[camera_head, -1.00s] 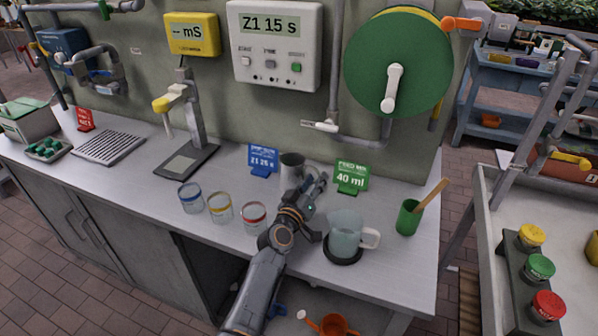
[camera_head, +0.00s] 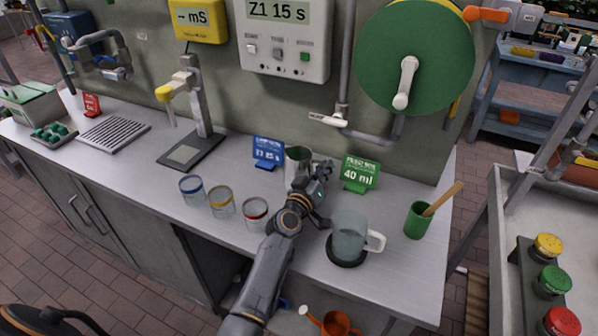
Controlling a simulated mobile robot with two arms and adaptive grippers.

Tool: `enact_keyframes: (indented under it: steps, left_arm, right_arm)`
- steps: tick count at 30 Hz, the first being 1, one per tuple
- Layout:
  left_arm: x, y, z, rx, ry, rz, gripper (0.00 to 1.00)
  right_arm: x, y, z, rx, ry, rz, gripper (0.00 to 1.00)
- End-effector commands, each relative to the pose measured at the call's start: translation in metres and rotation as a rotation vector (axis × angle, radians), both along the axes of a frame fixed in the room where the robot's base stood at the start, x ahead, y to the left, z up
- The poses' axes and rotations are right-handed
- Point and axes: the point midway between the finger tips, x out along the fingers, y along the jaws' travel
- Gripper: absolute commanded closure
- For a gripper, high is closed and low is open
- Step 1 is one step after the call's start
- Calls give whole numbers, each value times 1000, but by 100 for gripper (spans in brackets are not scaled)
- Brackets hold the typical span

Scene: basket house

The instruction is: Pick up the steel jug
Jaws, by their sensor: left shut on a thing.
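The steel jug (camera_head: 298,163) is a grey metal vessel near the back of the bench, between a blue sign and a green sign. My left gripper (camera_head: 316,177) reaches over the bench from the front and is shut at the jug's right side, where its handle would be. The fingers partly hide the jug's right side and the handle. The jug looks upright; I cannot tell whether its base touches the bench. My right gripper is not in view.
A clear jug (camera_head: 349,238) with a white handle stands on a dark round base right of my wrist. Glasses with blue (camera_head: 192,190), yellow (camera_head: 222,202) and red (camera_head: 255,214) bands stand left. A green cup (camera_head: 417,221) with a wooden stick stands near the right edge.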

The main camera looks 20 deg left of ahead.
Motion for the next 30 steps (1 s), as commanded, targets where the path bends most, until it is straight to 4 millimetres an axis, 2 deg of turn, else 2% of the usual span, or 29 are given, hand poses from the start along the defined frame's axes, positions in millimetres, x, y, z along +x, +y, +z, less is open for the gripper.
enact_keyframes:
  steps: [14,24,30]
  left_arm:
    - [0,-1,5,-5,1,-3,100]
    - [0,-1,34,-4,-2,-1,100]
    - [-13,12,54,-2,-3,2,100]
  right_arm:
    - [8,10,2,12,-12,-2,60]
    - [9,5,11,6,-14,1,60]
    - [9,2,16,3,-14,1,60]
